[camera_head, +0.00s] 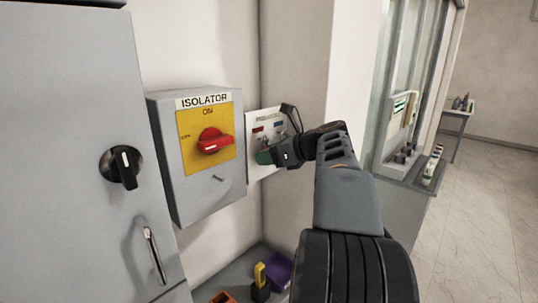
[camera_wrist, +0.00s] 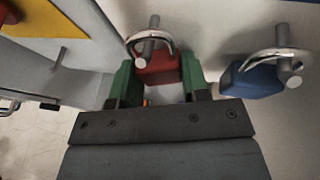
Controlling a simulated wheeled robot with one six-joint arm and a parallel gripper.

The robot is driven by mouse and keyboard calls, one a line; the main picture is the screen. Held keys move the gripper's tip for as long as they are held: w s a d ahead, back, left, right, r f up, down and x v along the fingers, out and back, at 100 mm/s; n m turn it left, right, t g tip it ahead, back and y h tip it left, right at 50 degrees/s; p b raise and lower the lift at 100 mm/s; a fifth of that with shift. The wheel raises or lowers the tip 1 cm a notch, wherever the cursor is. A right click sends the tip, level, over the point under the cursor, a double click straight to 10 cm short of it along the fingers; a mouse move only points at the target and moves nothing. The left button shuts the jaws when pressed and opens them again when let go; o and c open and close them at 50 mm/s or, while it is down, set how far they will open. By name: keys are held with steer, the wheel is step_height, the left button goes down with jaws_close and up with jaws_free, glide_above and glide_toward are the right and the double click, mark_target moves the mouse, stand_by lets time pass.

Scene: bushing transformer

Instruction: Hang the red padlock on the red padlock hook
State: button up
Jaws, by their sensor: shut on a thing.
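The red padlock (camera_wrist: 158,69) is between the two green fingers of my gripper (camera_wrist: 156,80) in the wrist view, and the fingers are shut on its body. Its silver shackle (camera_wrist: 134,40) loops around a grey peg, the red padlock hook (camera_wrist: 152,32), which appears to pass through the loop. In the head view my gripper (camera_head: 268,156) is at the front of the white padlock board (camera_head: 255,165). There the gripper and wrist hide the red padlock.
A blue padlock (camera_wrist: 256,80) hangs on a neighbouring peg to the right. The grey isolator box (camera_head: 195,205) with its red rotary switch (camera_head: 213,142) stands left of the board. A purple bin (camera_head: 279,271) and an orange bin (camera_head: 222,297) are below.

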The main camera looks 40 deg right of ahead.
steer(key=o, duration=1)
steer(key=shift+s+a, duration=0.1)
steer(key=shift+s, duration=0.05)
steer(key=shift+o, duration=0.2)
steer(key=b+v, duration=0.1)
steer(key=v, duration=1.3)
steer(key=shift+r, duration=0.15)
